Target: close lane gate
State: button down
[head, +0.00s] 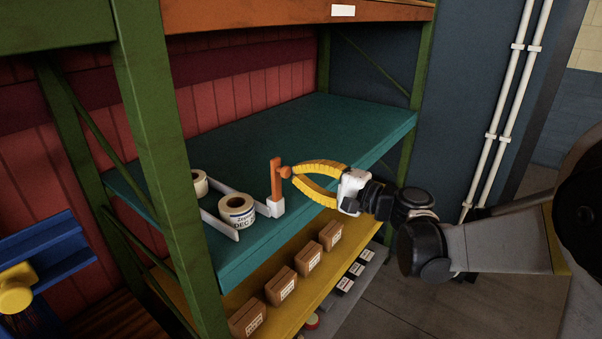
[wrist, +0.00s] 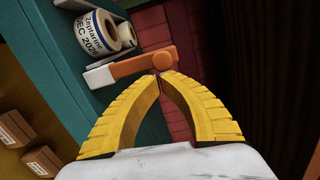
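The lane gate is an orange bar (head: 276,181) standing upright on a white block (head: 277,208) at the front end of a white rail on the teal shelf. An orange knob (head: 284,172) sticks out from its upper part toward my gripper. In the wrist view the bar (wrist: 127,67) lies across the upper middle, its knob (wrist: 164,59) just beyond my fingertips. My gripper (head: 294,175) has yellow bowed fingers with their tips almost together, at or against the knob. In the wrist view the fingertips (wrist: 160,79) nearly meet, and no clasped thing shows between them.
A white label roll (head: 237,212) stands between white rails, with another roll (head: 199,183) behind it. A green upright (head: 160,150) stands left of the lane. Brown boxes (head: 282,286) sit on the yellow shelf below. The teal shelf's right part (head: 340,125) is clear.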

aim_at(279, 189)
jog(key=shift+s+a+r+n, duration=0.1)
jog(key=shift+s+a+n, duration=0.15)
jog(key=shift+n, duration=0.25)
jog(key=shift+s+a+r+n+p, duration=0.15)
jog(key=shift+s+a+n+p, duration=0.25)
jog(key=shift+s+n, duration=0.4)
jog(key=s+a+f+n+h+b, duration=0.1)
jog(key=s+a+f+n+b, duration=0.3)
jog(key=n, duration=0.9)
jog(key=shift+s+a+f, duration=1.15)
jog(key=shift+s+f, duration=0.35)
jog(key=shift+s, duration=0.35)
